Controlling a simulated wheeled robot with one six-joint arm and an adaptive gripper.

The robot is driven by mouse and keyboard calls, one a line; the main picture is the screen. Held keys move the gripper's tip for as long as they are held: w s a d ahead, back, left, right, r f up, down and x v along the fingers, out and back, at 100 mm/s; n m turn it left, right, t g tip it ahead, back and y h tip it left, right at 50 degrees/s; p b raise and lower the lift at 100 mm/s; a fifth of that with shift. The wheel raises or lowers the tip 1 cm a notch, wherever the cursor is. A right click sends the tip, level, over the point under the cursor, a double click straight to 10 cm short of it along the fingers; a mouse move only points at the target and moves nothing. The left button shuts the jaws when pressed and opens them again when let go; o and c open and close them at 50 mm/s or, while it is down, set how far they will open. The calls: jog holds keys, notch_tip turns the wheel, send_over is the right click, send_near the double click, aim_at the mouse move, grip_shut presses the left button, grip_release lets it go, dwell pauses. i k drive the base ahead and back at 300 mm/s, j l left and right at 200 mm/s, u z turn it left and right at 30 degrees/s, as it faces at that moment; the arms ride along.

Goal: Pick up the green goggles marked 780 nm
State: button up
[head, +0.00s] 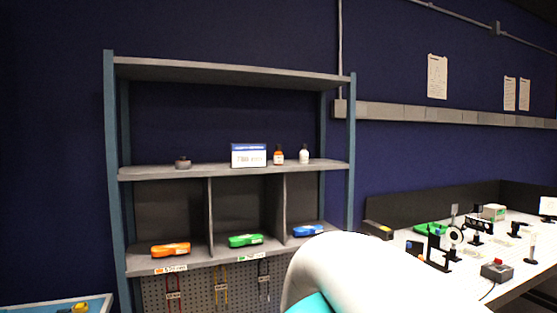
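A pair of green goggles (245,240) lies in the middle compartment of the lower shelf, near its front edge. I cannot read any marking on it. Another green item (429,228) lies on the bench at the right, partly behind other things; I cannot tell whether it is goggles or what is marked on it. My gripper is not in view. A white and teal part of my arm shows at the bottom centre, well below and to the right of the shelf goggles.
Orange goggles (170,249) lie in the left compartment and blue goggles (308,230) in the right one, with dividers between. The upper shelf (220,167) holds a box (249,155) and bottles. Optics crowd the bench (468,255). A blue-edged cart (50,306) stands lower left.

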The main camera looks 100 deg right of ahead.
aim_at(244, 240)
jog(key=z, duration=2.25)
